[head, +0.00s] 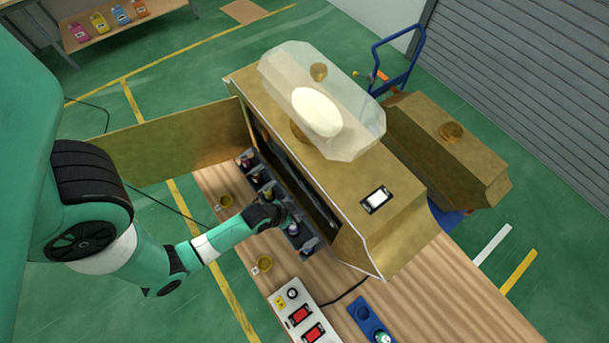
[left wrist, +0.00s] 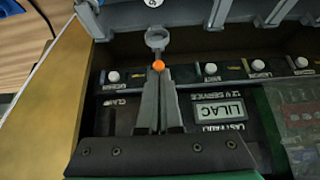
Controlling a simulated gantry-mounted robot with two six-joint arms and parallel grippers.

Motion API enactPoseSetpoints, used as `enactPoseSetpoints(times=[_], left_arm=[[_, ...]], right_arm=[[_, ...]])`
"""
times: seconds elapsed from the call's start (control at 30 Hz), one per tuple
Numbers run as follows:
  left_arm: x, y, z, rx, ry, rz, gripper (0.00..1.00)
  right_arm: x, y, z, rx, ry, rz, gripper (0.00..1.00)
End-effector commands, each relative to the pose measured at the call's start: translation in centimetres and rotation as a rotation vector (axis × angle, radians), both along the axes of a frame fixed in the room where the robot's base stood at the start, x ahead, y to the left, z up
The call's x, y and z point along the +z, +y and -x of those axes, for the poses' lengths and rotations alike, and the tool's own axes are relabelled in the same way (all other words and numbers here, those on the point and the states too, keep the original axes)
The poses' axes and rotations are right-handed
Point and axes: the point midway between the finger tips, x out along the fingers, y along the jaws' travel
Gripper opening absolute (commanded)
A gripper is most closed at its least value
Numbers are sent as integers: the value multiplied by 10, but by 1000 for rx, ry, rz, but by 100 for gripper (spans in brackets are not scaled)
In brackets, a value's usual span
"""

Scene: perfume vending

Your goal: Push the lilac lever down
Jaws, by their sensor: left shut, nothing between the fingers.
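A white knob (left wrist: 210,69) stands above the LILAC plate. I cannot tell which knob belongs to the lilac lever. My left gripper is shut and empty. In the head view it reaches into the open side of the gold machine (head: 400,215), its tips partly hidden. My right gripper is out of view.
More white knobs (left wrist: 113,76) line the panel. A grey ring holder (left wrist: 158,38) is just beyond the orange knob. The machine's open door (head: 180,145) stands left of the opening.

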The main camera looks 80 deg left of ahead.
Motion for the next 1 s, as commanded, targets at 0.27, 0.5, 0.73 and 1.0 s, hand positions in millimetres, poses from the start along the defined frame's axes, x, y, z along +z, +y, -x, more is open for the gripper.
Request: enactPoseSetpoints(times=[0.27, 0.5, 0.73, 1.0], left_arm=[[-4, -4, 10, 1, 2, 1, 0], [-4, -4, 10, 0, 2, 1, 0], [-9, -7, 19, 1, 4, 2, 0], [-11, -9, 23, 0, 1, 0, 0]], right_arm=[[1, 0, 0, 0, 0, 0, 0], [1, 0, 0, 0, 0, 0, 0], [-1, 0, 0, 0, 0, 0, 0], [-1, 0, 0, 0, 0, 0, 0]])
